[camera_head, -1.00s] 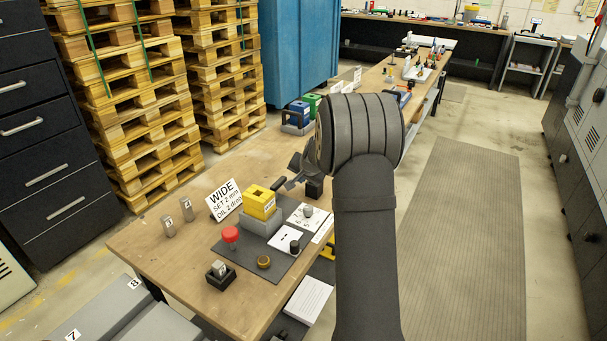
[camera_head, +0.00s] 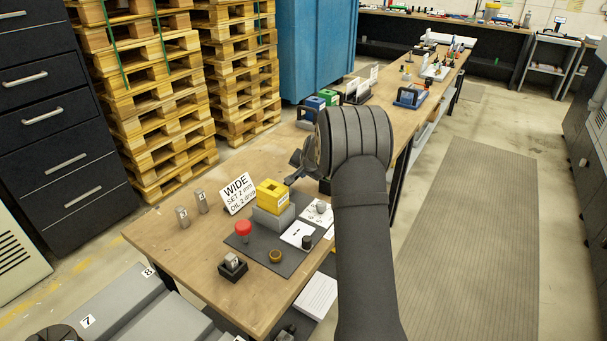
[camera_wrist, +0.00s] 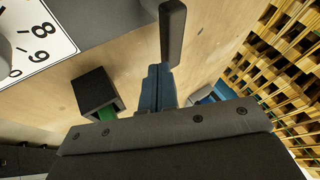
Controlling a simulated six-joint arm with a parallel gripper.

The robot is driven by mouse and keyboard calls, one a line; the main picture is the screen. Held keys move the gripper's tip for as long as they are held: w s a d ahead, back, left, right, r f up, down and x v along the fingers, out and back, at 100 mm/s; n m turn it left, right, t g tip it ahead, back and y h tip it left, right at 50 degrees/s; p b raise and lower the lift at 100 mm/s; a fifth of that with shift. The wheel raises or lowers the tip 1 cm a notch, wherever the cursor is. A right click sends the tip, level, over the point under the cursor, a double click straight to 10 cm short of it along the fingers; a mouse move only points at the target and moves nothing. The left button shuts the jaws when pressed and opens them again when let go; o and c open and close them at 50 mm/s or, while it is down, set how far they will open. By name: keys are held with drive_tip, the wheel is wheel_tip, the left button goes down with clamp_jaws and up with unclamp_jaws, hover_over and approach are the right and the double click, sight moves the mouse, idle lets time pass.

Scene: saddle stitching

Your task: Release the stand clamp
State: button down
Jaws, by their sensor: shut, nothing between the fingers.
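A yellow block (camera_head: 273,193) sits on a grey stand (camera_head: 272,216) on a dark mat (camera_head: 290,263), below and left of my gripper. My gripper (camera_head: 296,164) is shut and empty above the bench, just beyond the yellow block. A dark bar like a lever (camera_wrist: 173,32) comes down from the top edge of the wrist view. Its end is close to the shut fingers (camera_wrist: 158,82); whether they touch I cannot tell. I cannot tell for certain which part is the stand clamp. My forearm hides the bench to the right of the gripper.
A WIDE sign (camera_head: 238,193), two grey pieces (camera_head: 201,202), a red-topped button (camera_head: 243,229), a brass ring (camera_head: 275,256) and a white card (camera_head: 298,235) stand nearby. Blue and green blocks (camera_head: 314,104) are farther back. Pallets (camera_head: 150,100) stand beyond the bench.

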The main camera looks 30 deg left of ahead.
drive_tip(key=shift+w+a, duration=0.5)
drive_tip(key=shift+a, duration=0.25)
drive_tip(key=shift+s+d, duration=0.1)
